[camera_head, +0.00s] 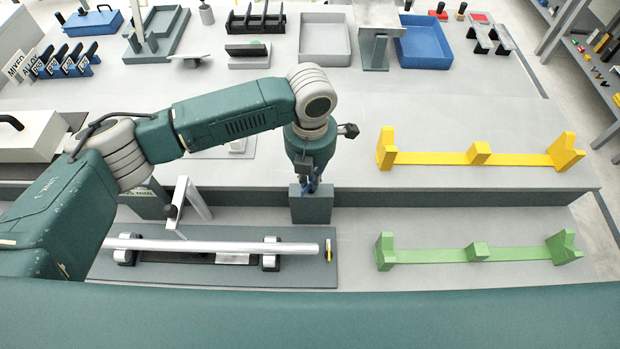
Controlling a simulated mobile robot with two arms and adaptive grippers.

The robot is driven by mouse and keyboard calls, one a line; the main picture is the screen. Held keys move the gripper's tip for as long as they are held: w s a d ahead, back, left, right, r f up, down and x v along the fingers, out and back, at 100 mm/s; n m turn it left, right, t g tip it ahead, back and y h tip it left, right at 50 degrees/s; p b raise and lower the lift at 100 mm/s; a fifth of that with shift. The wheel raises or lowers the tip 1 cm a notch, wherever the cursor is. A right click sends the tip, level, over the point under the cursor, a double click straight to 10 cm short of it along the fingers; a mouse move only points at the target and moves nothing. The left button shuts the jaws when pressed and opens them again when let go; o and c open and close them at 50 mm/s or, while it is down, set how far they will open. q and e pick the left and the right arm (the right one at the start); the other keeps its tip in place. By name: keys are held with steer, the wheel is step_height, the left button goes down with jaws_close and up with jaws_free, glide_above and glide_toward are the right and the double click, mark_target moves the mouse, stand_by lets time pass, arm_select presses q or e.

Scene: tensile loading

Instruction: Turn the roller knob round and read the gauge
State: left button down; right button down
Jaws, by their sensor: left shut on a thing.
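A long silver bar (220,245) lies level across two roller supports (270,253) on a dark grey base plate (305,275) in the front left. A slanted silver stand with a dark round end (171,211) leans over the bar. A small yellow mark (328,250) stands just past the bar's right end. My left gripper (311,187) points down at the top of a grey block (310,207) behind the plate. It is shut on what looks like the roller knob, mostly hidden by the fingers. No gauge reading can be made out. My right gripper is out of view.
A yellow cradle (430,158) stands on the raised bench to the right, a green cradle (430,256) on the lower surface in front of it. A grey tray (325,60), a blue tray (425,62) and racks line the back. Bench space between the back and the yellow cradle is clear.

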arm_select(q)
steer(key=shift+w+d+r+m, duration=0.1)
steer(key=shift+w+m, duration=0.05)
steer(key=shift+m, duration=0.45)
steer(key=shift+w+r+m, duration=0.1)
steer(key=shift+m, duration=0.5)
steer(key=c, duration=1.9)
jaws_free()
steer(key=shift+c, duration=0.2)
steer(key=shift+o, duration=0.6)
steer(key=shift+s+f, duration=0.1)
steer(key=shift+b, duration=0.3)
step_height(320, 180, up, 12)
